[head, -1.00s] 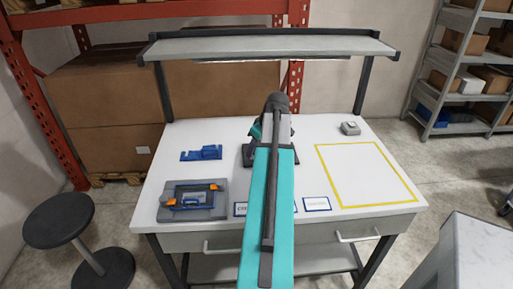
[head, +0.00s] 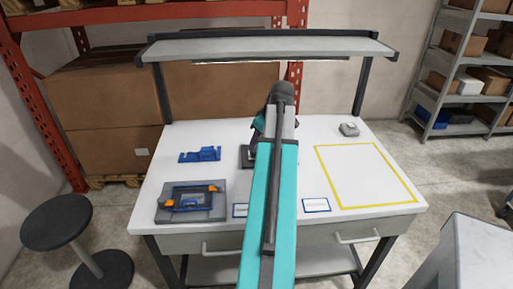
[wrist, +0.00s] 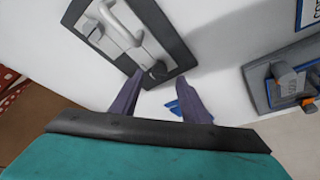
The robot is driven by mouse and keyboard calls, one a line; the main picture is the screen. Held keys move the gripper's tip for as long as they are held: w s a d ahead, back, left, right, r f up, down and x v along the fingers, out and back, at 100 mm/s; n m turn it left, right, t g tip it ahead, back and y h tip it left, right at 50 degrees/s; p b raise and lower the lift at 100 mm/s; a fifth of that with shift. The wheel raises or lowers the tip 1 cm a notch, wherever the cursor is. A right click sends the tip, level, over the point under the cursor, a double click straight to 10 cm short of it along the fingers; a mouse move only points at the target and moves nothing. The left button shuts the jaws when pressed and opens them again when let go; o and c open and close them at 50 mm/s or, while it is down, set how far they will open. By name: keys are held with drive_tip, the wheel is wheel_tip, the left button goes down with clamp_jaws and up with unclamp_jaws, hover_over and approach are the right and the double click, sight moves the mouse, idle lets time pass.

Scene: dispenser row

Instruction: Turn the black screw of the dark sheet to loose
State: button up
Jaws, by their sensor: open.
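The dark sheet (wrist: 178,48) lies on the white table and carries a pale metal plate with a raised handle. In the head view only part of the dark sheet (head: 247,158) shows beside my arm. A small black knob, perhaps the black screw (wrist: 157,72), sits at the plate's near end. Another dark round spot (wrist: 92,31) shows at the plate's side; I cannot tell for certain which is the screw. My gripper (wrist: 160,82) is open, its fingertips around the near knob in the picture. Contact and height are unclear. My arm hides much of this spot in the head view.
A grey fixture with orange clamps (head: 190,202) stands front left, with a blue bracket (head: 200,155) behind it. A small grey box (head: 349,129) stands back right. The yellow-outlined area (head: 366,176) is empty. A shelf (head: 266,48) spans above the table's back.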

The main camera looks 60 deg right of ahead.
drive_tip(key=b+v, duration=0.1)
drive_tip(key=v, duration=0.8)
drive_tip(key=shift+r, duration=0.2)
idle(0.3)
